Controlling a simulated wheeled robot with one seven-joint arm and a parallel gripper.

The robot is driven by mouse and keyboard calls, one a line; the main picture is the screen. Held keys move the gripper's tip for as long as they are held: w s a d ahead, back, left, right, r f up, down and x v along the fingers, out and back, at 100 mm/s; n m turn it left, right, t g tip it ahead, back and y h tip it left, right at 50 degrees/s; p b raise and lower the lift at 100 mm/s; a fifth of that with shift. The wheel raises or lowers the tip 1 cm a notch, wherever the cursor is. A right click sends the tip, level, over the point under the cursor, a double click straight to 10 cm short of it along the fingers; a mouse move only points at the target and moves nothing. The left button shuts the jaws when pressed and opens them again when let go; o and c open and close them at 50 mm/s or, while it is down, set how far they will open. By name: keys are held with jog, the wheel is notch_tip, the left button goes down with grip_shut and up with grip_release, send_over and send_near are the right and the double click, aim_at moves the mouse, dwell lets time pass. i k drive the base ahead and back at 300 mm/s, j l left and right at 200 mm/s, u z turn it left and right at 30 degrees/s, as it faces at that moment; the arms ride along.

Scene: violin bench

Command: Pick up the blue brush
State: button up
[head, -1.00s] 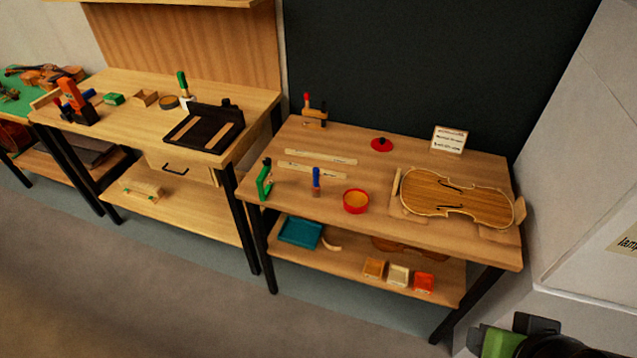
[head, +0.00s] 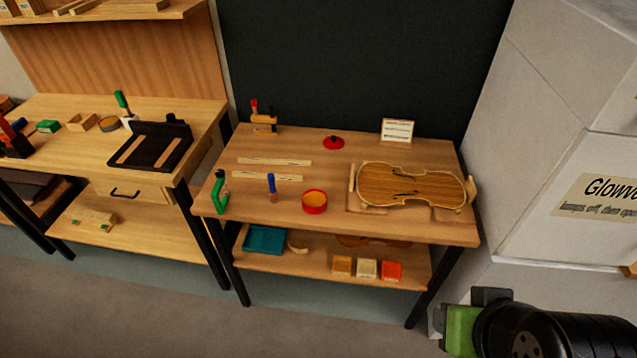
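The blue brush (head: 272,187) stands upright on the right-hand wooden bench (head: 240,205), with its blue handle up and a paler lower end. It is between a green clamp (head: 219,192) on its left and a red round pot (head: 314,201) with orange contents on its right. My arm shows at the lower right, with a green part and black parts, well apart from the brush and the bench. I cannot make out fingertips there, so whether my gripper is open or shut does not show.
A violin body (head: 412,186) lies at the bench's right. Two pale strips, a red lid (head: 334,142) and a sign card (head: 397,130) are behind the brush. The lower shelf holds a teal tray (head: 264,240) and small boxes. A white labelled cabinet (head: 560,150) stands at right. The floor in front is clear.

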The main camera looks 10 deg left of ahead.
aim_at(273, 198)
jog(key=i+j+u, duration=0.15)
jog(key=u, duration=0.3)
jog(key=i+j+u, duration=0.2)
jog(key=u, duration=0.25)
jog(key=i+j+u, duration=0.2)
jog(key=u, duration=0.25)
jog(key=i+u, duration=0.25)
jog(key=u, duration=0.2)
jog(key=i+u, duration=0.2)
jog(key=u, duration=0.2)
